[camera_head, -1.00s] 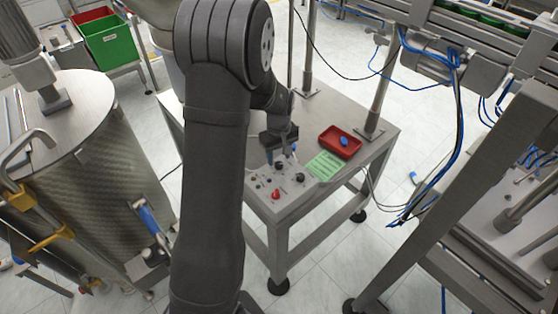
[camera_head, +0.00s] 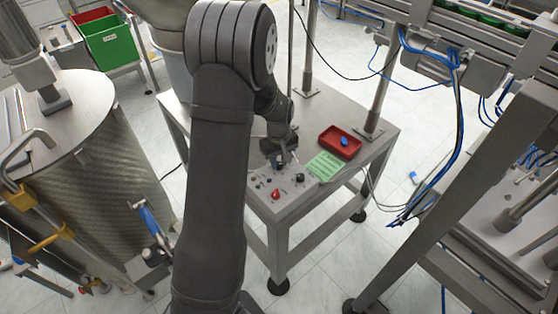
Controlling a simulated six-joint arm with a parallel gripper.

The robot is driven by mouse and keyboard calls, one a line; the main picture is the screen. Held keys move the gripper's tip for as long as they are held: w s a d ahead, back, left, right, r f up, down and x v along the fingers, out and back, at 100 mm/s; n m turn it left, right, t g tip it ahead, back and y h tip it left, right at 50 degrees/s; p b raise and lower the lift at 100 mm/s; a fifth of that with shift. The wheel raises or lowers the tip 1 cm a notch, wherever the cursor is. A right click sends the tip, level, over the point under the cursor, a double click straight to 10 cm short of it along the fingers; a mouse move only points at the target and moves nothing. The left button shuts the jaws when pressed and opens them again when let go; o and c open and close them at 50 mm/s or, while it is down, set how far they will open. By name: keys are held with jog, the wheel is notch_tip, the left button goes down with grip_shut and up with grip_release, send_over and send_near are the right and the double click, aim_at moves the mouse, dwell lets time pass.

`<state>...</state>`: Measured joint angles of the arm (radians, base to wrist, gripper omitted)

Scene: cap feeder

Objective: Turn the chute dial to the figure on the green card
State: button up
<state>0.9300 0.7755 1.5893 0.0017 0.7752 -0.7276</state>
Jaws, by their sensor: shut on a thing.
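The control box (camera_head: 287,188) sits on the steel table and has several knobs on its sloped top. My gripper (camera_head: 281,163) is down at the back of the box and shut on a black dial there, which it mostly hides. Another black knob (camera_head: 299,178) is to the right and a red knob (camera_head: 275,194) is nearer the front; both are clear of the gripper. The green card (camera_head: 326,167) lies flat just right of the box. Its figure and the dial's markings are too small to read.
A red tray (camera_head: 331,152) with a blue item (camera_head: 344,141) stands behind the card. A metal post (camera_head: 376,105) rises at the table's right side. A large steel drum (camera_head: 95,190) stands at the left. The table's right front corner is bare.

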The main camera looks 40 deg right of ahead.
jog(key=m, duration=0.6)
jog(key=shift+m, duration=0.4)
jog(key=m, duration=0.3)
jog(key=shift+m, duration=0.3)
jog(key=m, duration=0.3)
jog(key=shift+m, duration=0.4)
jog(key=m, duration=0.4)
jog(key=shift+w+m, duration=0.1)
jog(key=shift+m, duration=2.6)
